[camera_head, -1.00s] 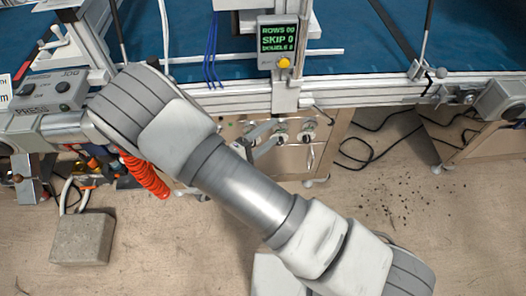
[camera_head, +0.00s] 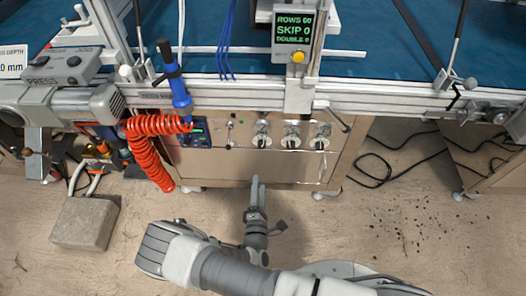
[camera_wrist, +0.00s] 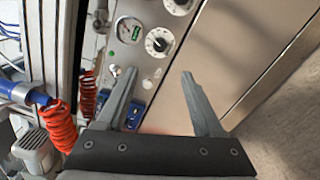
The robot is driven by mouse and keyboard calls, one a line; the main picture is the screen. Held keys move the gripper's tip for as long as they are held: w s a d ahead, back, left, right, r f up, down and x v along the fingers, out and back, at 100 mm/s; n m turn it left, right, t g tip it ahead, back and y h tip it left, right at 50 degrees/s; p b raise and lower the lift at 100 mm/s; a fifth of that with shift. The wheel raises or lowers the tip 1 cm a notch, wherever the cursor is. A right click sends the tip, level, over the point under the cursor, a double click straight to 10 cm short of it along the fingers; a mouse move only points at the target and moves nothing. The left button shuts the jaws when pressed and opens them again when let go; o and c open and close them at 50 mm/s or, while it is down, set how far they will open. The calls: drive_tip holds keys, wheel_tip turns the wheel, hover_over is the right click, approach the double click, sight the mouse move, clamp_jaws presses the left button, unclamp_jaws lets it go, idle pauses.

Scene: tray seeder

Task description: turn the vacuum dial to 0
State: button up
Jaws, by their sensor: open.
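The front panel of the low cabinet carries a row of round dials, seen in the head view as a left dial (camera_head: 262,141), a middle dial (camera_head: 291,142) and a right dial (camera_head: 321,143). I cannot read their labels, so I cannot tell which is the vacuum dial. In the wrist view a white-faced dial (camera_wrist: 159,42) with a dark knob lies just beyond my fingertips, beside a gauge (camera_wrist: 129,30) with a green patch. My gripper (camera_wrist: 158,76) is open and empty, apart from the dials. In the head view my gripper (camera_head: 257,180) is in front of and below the panel.
A red coiled hose (camera_head: 149,155) with a blue tool (camera_head: 179,90) hangs left of the dials. A display with a yellow button (camera_head: 298,57) stands above them on the rail. A concrete block (camera_head: 84,224) sits on the floor at left. The floor before the cabinet is largely clear.

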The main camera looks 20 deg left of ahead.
sight(262, 147)
drive_tip(key=b+x, duration=0.4)
drive_tip(key=x, duration=1.1)
drive_tip(key=shift+w+d+r, duration=0.1)
drive_tip(key=shift+w, duration=0.1)
clamp_jaws()
